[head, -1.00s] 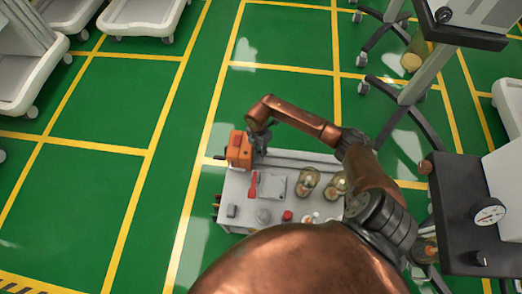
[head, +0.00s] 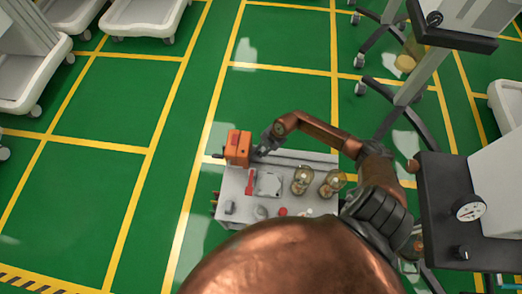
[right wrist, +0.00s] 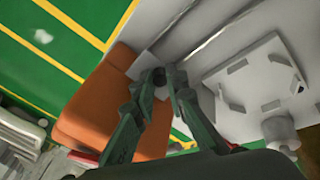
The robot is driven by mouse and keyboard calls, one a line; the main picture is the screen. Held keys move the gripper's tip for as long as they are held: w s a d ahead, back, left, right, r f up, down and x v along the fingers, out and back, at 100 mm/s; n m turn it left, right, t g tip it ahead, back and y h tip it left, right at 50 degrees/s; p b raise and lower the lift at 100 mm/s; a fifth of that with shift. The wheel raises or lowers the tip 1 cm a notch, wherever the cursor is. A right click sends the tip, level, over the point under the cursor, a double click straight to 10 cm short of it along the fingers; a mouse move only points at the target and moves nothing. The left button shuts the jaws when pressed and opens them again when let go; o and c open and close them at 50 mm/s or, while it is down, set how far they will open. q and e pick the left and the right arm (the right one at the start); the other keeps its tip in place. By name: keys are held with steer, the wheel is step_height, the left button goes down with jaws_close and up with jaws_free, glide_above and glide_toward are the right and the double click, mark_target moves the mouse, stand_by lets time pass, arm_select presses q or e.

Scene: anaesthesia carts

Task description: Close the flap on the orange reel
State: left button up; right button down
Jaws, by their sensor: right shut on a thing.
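The orange reel (head: 238,146) is a boxy orange unit at the back left corner of the grey cart top, with a dark crank on its left side. It also fills the left middle of the right wrist view (right wrist: 98,95). My right gripper (head: 262,151) is at the reel's right side. In the right wrist view, its dark fingers (right wrist: 169,76) close together beside the reel's edge. They are shut on a small part there, which I take to be the flap; the fingers mostly hide it. My left gripper is not in view.
The cart top (head: 232,190) holds a red handle (head: 250,182), a pale square plate (head: 269,184), two glass jars (head: 302,179) and small knobs. A dark-topped unit with a gauge (head: 470,212) stands at right. Green floor left of the cart is clear.

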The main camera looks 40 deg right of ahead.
steer(key=shift+s+d+f+t+y, duration=0.15)
steer(key=shift+f+t+y, duration=0.15)
steer(key=shift+t+y, duration=0.15)
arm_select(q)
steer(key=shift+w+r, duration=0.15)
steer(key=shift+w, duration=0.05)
arm_select(e)
steer(key=shift+f+t+y, duration=0.15)
steer(key=shift+t+y, duration=0.1)
steer(key=shift+t, duration=0.1)
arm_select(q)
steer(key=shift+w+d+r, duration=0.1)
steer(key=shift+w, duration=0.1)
arm_select(e)
steer(key=c, duration=2.2)
jaws_free()
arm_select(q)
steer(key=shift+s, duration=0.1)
